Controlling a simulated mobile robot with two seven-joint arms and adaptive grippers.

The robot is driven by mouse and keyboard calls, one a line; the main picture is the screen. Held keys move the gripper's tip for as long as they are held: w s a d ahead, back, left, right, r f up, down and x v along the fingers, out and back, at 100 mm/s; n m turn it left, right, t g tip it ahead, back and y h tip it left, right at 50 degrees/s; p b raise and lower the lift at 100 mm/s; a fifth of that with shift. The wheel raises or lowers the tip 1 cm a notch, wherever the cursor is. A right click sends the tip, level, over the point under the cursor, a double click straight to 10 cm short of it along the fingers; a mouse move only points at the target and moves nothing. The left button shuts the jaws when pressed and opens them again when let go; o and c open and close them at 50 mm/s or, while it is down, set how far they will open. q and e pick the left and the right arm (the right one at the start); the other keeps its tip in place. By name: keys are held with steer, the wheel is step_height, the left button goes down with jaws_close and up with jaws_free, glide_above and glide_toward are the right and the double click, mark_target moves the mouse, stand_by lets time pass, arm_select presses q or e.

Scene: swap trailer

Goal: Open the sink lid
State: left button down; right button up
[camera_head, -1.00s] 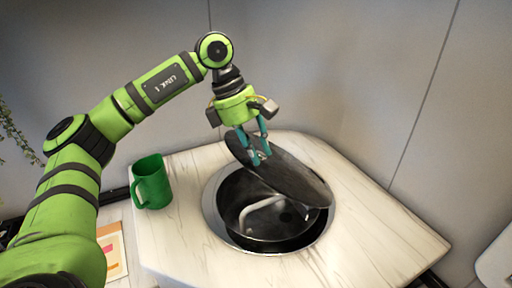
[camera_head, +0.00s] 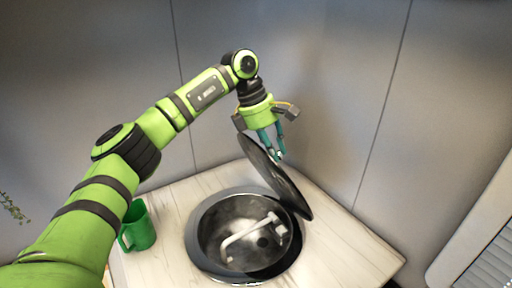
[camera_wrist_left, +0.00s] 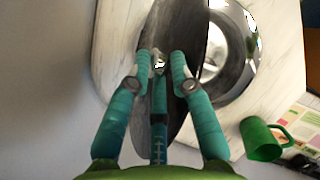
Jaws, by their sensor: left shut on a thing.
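The sink lid (camera_head: 272,176) is a dark round disc, tilted up steeply at the far right side of the sink (camera_head: 205,214). The sink is a round metal basin in the counter, with a pale faucet (camera_head: 248,232) folded inside it. My left gripper (camera_head: 277,156) is at the lid's upper part, shut on the lid. In the left wrist view the teal fingers (camera_wrist_left: 160,62) close at the dark lid (camera_wrist_left: 180,30), and the lid hides part of the basin. My right gripper is not in view.
A green mug (camera_head: 138,228) stands on the pale counter (camera_head: 350,250) left of the sink. Grey walls (camera_head: 310,70) rise behind the counter. A white slatted panel (camera_head: 475,235) is at the right. The counter right of the sink is clear.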

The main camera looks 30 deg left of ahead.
arm_select(q)
steer(key=shift+w+d+r+p, duration=0.45)
steer(key=shift+w+d+p, duration=0.2)
steer(key=shift+w, duration=0.15)
steer(key=shift+w+d+f+p, duration=0.15)
steer(key=shift+w+d+p, duration=0.25)
steer(key=shift+w, duration=0.2)
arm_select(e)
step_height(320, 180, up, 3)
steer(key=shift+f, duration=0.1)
arm_select(q)
steer(key=c, duration=1.3)
jaws_free()
steer(key=v, duration=1.1)
steer(key=shift+w+a+r, duration=0.15)
steer(key=shift+w+r, duration=0.1)
steer(key=shift+r, duration=0.1)
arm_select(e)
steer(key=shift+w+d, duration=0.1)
